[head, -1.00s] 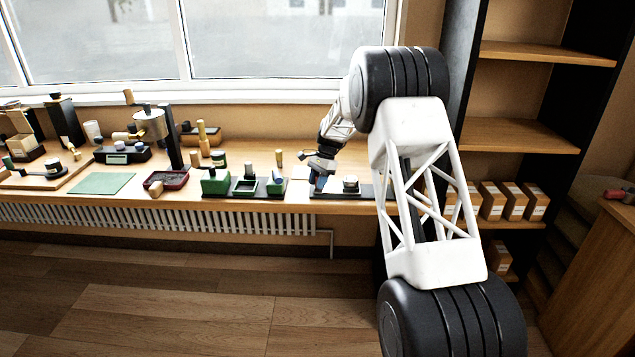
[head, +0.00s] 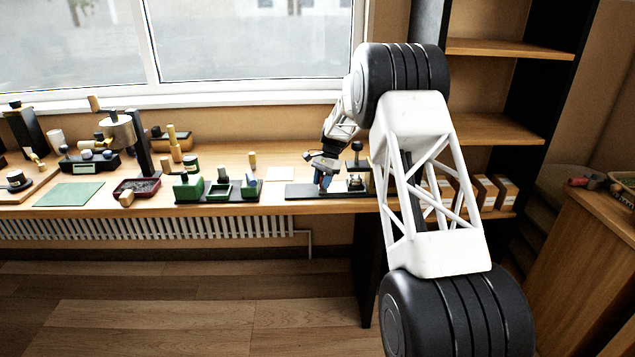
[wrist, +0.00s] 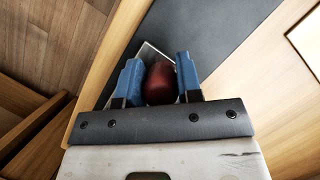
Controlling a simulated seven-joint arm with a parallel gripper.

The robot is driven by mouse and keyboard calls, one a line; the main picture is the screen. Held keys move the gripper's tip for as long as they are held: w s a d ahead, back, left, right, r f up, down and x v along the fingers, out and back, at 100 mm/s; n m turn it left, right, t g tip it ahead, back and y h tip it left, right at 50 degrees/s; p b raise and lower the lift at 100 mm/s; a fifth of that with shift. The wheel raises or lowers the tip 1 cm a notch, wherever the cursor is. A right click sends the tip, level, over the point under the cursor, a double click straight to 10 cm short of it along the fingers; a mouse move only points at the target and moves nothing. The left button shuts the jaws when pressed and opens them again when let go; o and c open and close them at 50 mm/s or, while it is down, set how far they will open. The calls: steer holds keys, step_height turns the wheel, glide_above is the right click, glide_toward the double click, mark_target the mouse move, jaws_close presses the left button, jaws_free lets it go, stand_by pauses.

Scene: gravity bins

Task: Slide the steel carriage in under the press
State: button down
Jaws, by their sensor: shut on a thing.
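The dark baseplate (head: 300,191) of the press lies along the front of the bench. The press (head: 357,149) stands at its right end, a dark upright with a black knob on top, partly behind my arm. My gripper (head: 323,183) is over the plate, left of the press. In the wrist view its blue fingers (wrist: 154,82) are shut on a dark red knob (wrist: 160,82). A pale steel corner of the carriage (wrist: 146,52) shows beyond the knob. A small metallic part (head: 356,183) sits below the press; how far the carriage reaches under is too small to tell.
Green blocks on a dark strip (head: 218,190) stand left of the baseplate, with a red tray (head: 137,188) farther left. The left part of the baseplate is bare. A pale square (head: 280,174) lies flat behind it. My arm hides the bench's right end.

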steer(key=shift+d, duration=0.3)
steer(key=c, duration=1.1)
jaws_free()
steer(key=shift+d, duration=0.1)
steer(key=o, duration=0.3)
steer(key=shift+r, duration=0.15)
steer(key=shift+v, duration=3.75)
